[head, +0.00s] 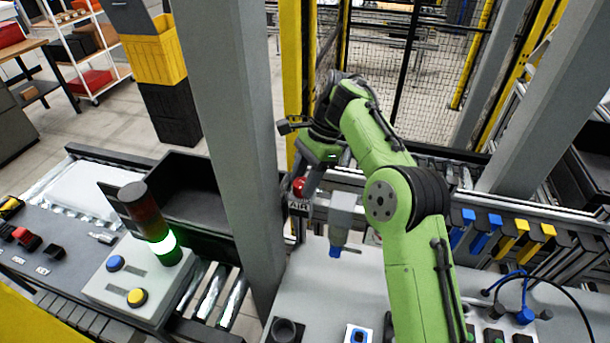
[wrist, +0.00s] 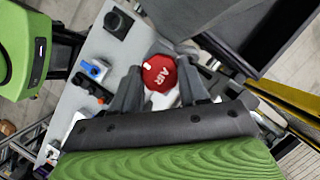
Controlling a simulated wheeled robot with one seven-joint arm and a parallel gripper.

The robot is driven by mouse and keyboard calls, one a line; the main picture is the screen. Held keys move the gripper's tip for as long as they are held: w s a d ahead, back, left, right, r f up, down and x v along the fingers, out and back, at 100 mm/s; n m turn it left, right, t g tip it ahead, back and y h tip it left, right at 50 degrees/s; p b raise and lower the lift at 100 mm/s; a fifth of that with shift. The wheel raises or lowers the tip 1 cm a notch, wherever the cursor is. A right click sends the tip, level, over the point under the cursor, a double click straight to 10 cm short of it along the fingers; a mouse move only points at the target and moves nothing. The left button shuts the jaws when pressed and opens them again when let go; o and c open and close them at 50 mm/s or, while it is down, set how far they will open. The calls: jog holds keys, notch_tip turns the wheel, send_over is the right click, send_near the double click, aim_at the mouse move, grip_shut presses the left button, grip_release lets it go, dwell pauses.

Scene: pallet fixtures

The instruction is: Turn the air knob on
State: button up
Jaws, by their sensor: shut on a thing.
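The air knob (wrist: 159,73) is a round red knob with white "AIR" lettering and a small white mark near its rim. In the head view the red knob (head: 299,186) sits above a dark "AIR" label (head: 298,206), beside the grey post. My gripper (wrist: 158,88) has one dark finger on each side of the knob and is shut on it. In the head view my gripper (head: 305,184) reaches down to the knob from the green arm, and the fingers are partly hidden.
A grey post (head: 236,130) stands just left of the knob. A button box (head: 140,280) with a lit green stack light (head: 163,245) is at the lower left. A dark bin (head: 190,190) lies behind it. Yellow-framed mesh fencing (head: 400,80) stands behind my arm.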

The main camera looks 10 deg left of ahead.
jog(key=shift+a+n+g+h, duration=0.1)
jog(key=shift+n+g+h, duration=0.25)
jog(key=shift+n, duration=1.25)
jog(key=o, duration=1.1)
jog(key=shift+c, duration=0.2)
